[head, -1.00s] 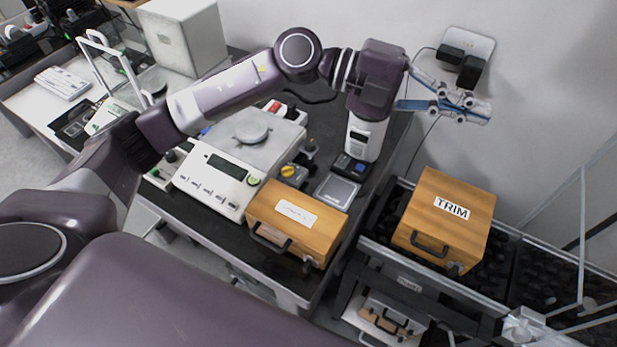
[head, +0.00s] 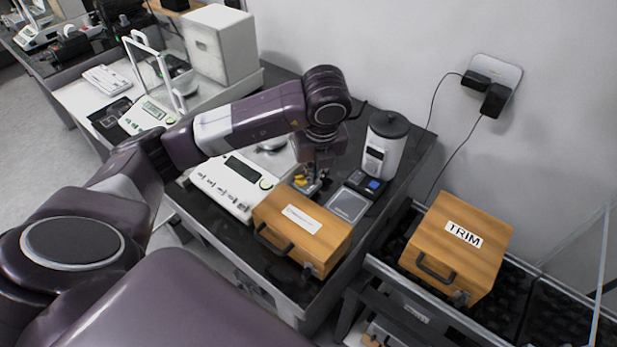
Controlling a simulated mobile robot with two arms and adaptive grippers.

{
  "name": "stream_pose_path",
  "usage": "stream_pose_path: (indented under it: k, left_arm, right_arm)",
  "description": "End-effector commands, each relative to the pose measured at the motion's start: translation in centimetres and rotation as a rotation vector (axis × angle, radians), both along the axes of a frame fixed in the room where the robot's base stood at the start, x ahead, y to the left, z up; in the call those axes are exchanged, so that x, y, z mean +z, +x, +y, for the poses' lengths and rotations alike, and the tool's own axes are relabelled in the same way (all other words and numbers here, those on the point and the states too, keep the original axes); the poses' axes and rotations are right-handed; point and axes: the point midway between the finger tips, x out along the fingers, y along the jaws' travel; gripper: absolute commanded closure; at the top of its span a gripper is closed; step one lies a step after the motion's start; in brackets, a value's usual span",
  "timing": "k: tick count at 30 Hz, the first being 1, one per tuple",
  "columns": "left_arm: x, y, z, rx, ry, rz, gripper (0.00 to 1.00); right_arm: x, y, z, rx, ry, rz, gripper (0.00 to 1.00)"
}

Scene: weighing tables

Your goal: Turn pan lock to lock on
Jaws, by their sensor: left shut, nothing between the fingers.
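A white bench balance (head: 232,187) with a dark display and a row of keys sits on the black-topped table. Its weighing pan is mostly hidden behind my left arm. A small yellow knob-like part (head: 300,181) shows at the balance's right side; it may be the pan lock, but its setting is too small to read. My left gripper (head: 313,185) points down right beside this yellow part, shut and holding nothing. I cannot tell whether the fingertips touch it. My right gripper is out of view.
A wooden case (head: 330,240) stands in front of the gripper. A flat grey device (head: 348,205) and a white device with a dark round top (head: 383,150) stand to the right. A wooden TRIM case (head: 480,265) sits farther right. A glass-shielded balance (head: 145,115) is at left.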

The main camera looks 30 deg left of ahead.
Motion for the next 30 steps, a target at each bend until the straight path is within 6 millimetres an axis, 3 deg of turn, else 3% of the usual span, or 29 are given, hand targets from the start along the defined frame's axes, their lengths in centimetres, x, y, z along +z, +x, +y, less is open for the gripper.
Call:
stream_pose_path:
  k: [10,18,30]
  left_arm:
    - [-7.2,1.0,1.4,0.000,-0.001,0.006,1.00]
    - [-7.1,3.5,3.9,-0.001,-0.002,0.001,1.00]
    - [-7.3,3.9,4.3,-0.003,-0.002,0.000,1.00]
  right_arm:
    - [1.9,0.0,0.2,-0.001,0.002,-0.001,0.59]
    - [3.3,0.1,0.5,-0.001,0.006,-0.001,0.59]
    - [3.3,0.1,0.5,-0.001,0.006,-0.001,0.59]
